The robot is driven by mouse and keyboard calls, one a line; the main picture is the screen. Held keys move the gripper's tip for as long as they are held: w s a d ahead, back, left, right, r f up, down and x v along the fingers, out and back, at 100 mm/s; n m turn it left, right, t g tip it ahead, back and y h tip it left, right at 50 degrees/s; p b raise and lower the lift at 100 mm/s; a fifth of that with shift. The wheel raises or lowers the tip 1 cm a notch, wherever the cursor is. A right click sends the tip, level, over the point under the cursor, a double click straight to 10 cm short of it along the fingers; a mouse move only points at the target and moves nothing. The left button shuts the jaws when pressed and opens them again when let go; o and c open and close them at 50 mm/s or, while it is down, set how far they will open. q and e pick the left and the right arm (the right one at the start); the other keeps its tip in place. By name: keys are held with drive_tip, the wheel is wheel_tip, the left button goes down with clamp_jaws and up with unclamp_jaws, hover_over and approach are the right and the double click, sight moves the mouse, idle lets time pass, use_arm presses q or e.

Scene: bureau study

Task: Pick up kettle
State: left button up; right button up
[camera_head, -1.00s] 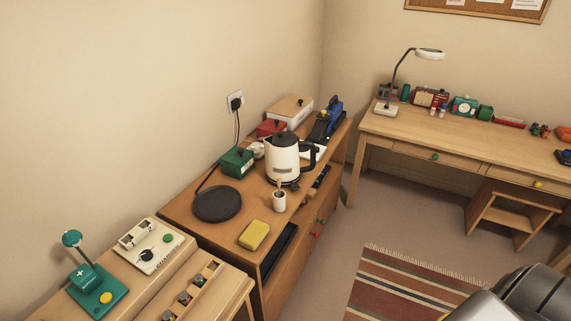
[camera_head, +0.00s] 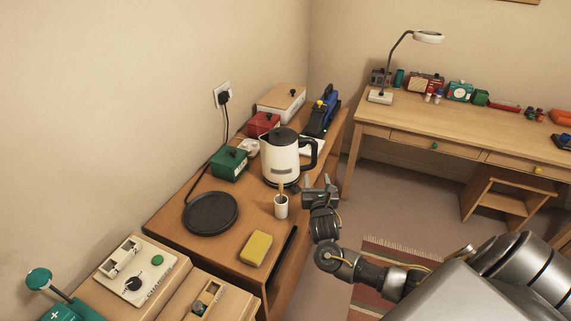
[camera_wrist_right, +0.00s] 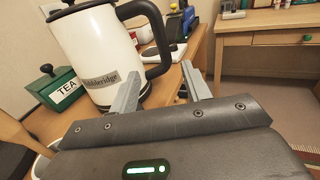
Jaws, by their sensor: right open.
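The kettle (camera_head: 281,160) is white with a black lid and a black handle on its right side. It stands upright on the wooden cabinet against the left wall. In the right wrist view the kettle (camera_wrist_right: 90,50) is close ahead, left of centre, with its black handle (camera_wrist_right: 158,40) beyond and above the fingers. My right gripper (camera_head: 318,182) is open and empty, just right of and in front of the kettle, near the cabinet's front edge. Its two fingers (camera_wrist_right: 160,88) point toward the handle, and nothing is between them. My left gripper is not in view.
A white cup with a utensil (camera_head: 281,206) stands just in front of the kettle. A round black plate (camera_head: 210,212) and a yellow sponge (camera_head: 256,248) lie nearer. A green TEA box (camera_head: 229,163) and a red box (camera_head: 264,124) sit behind. A desk (camera_head: 450,125) stands at right.

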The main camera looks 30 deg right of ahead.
sight(314, 159)
drive_tip(key=x, duration=0.6)
drive_tip(key=shift+d, duration=0.2)
drive_tip(key=x, duration=0.4)
drive_tip(key=shift+w+d+f, duration=0.1)
drive_tip(key=shift+w+d, duration=0.05)
drive_tip(key=shift+d, duration=0.1)
clamp_jaws()
idle(1.0)
